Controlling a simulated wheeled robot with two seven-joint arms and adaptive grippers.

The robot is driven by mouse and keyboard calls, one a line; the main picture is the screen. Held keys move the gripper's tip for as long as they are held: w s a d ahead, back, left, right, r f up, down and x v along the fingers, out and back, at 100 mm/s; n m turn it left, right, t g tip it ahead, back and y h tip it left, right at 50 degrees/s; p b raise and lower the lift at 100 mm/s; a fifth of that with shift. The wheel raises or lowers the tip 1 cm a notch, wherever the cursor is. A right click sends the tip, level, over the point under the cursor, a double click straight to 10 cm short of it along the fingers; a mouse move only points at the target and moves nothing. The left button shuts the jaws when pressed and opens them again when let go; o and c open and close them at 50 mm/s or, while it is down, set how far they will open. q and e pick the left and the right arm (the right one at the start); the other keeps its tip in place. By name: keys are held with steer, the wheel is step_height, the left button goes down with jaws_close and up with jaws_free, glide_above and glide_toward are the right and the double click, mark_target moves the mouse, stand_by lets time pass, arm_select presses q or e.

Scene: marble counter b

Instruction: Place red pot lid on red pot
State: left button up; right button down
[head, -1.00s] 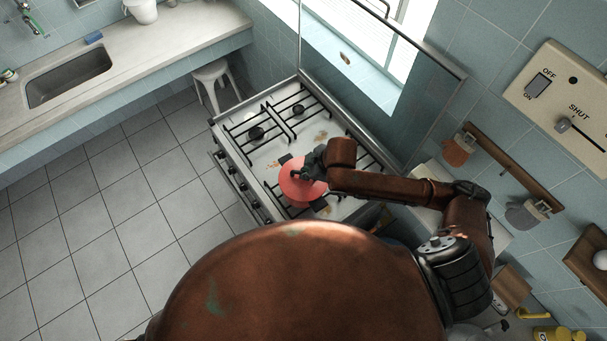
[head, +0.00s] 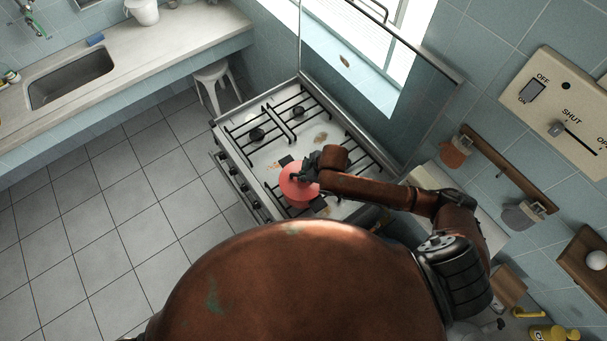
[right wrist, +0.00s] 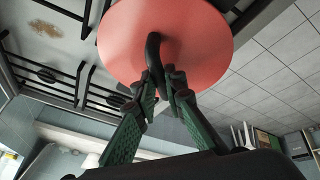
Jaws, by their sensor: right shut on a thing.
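The red pot lid (right wrist: 190,45) is a round red disc with a black loop handle. My right gripper (right wrist: 163,82) is shut on that handle in the right wrist view. In the head view the lid (head: 292,184) is over the stove, with my right gripper (head: 300,174) on top of it. The red pot (head: 299,201) shows in part just below the lid on the near burner area. I cannot tell whether the lid touches the pot's rim. The pot is hidden behind the lid in the right wrist view. My left gripper is not in view.
The white stove (head: 266,153) has black grates and a raised glass cover (head: 425,100) at its back. A sink counter (head: 160,45) and a white stool (head: 212,78) stand to the left.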

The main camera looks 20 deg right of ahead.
steer(key=c, duration=2)
jaws_free()
steer(key=b+v, duration=0.1)
steer(key=v, duration=1.1)
